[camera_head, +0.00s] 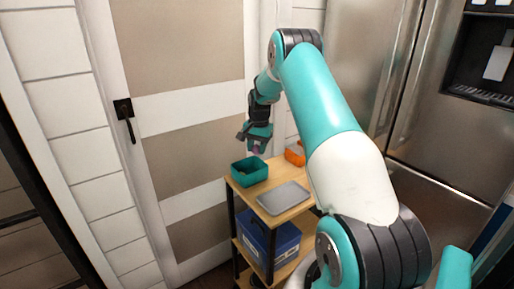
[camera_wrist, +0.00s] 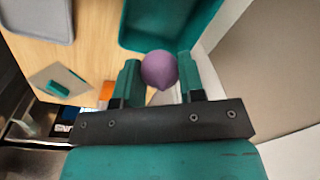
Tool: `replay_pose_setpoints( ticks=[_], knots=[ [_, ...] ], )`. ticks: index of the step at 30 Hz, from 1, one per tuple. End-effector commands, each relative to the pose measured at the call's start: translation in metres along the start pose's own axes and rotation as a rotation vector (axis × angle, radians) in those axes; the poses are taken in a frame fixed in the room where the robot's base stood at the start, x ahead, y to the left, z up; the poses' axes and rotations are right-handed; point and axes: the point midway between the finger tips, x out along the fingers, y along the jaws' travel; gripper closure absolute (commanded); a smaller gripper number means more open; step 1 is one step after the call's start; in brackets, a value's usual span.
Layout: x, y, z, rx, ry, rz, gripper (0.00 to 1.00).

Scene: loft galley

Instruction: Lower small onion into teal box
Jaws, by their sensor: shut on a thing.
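The small onion (camera_wrist: 159,70) is purple and round. In the wrist view it sits between the two fingers of my gripper (camera_wrist: 158,80), which is shut on it. In the head view the onion (camera_head: 256,151) is a small purple spot under my gripper (camera_head: 257,146). The teal box (camera_head: 249,171) is open-topped and stands at the back left corner of the wooden cart top. My gripper holds the onion above the cart, close to the box's far side. In the wrist view the teal box (camera_wrist: 130,30) lies just beyond the fingertips. Its inside is only partly visible.
A grey tray (camera_head: 283,198) lies on the cart top (camera_head: 266,181) in front of the box. An orange object (camera_head: 295,154) is at the cart's back right. A blue bin (camera_head: 270,243) is on the shelf below. A door (camera_head: 190,120) stands behind, and a steel fridge (camera_head: 430,90) is at right.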

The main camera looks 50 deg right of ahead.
Motion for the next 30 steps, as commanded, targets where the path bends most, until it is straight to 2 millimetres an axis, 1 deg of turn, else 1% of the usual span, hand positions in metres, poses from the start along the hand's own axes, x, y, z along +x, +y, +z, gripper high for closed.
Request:
replay_pose_setpoints(
  ticks=[24,30],
  knots=[
    [0.041,0.003,0.000,0.000,0.000,0.000,0.86],
    [0.045,0.003,0.000,0.000,0.000,0.000,0.86]
  ],
)
